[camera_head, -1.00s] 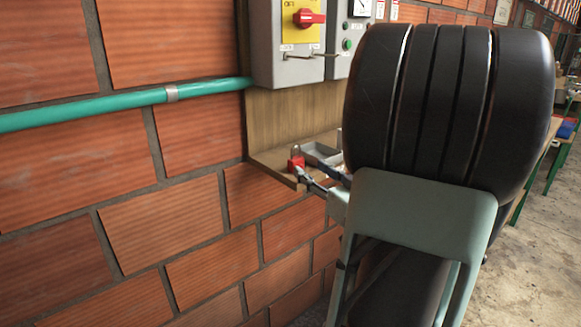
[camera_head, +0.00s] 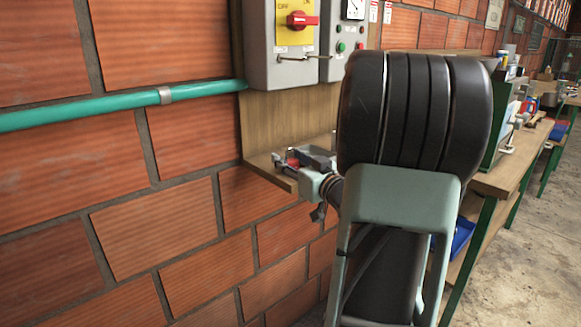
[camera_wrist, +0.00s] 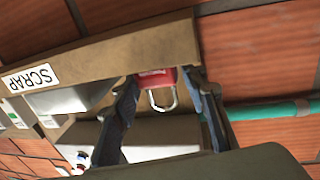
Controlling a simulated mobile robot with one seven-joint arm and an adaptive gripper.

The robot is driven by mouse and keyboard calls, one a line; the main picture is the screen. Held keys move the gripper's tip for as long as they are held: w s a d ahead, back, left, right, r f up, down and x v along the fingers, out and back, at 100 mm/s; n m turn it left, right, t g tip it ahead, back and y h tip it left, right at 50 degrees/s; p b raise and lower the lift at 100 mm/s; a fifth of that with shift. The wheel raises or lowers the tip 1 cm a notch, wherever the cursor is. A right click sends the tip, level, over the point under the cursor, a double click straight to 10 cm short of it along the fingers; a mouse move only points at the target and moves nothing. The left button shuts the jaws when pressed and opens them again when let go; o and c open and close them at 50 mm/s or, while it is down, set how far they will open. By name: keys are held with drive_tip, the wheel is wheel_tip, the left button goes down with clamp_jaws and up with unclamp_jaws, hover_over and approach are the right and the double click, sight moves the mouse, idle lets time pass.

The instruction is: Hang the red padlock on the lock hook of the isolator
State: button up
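The red padlock (camera_head: 292,158) sits on the small wooden shelf below the isolator. In the wrist view the padlock (camera_wrist: 155,78) shows its red body and silver shackle (camera_wrist: 163,101), which points toward my palm. My gripper (camera_wrist: 161,80) is open, with one finger on each side of the padlock near the fingertips; a narrow gap shows at the right finger, and I cannot tell about contact at the left. In the head view my gripper (camera_head: 296,163) is at the shelf and partly covers the padlock. The isolator (camera_head: 262,62) is a grey box with a red knob on a yellow plate. Its metal lock hook (camera_head: 303,58) sticks out below the knob.
A grey tray (camera_wrist: 72,97) lies on the shelf beside the padlock. A "SCRAP" label (camera_wrist: 30,78) is on the shelf edge (camera_wrist: 120,52). A green pipe (camera_head: 110,106) runs along the brick wall at the left. My arm hides part of the space right of the shelf.

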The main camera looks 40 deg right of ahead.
drive_tip(key=c, duration=1)
drive_tip(key=shift+r, duration=0.1)
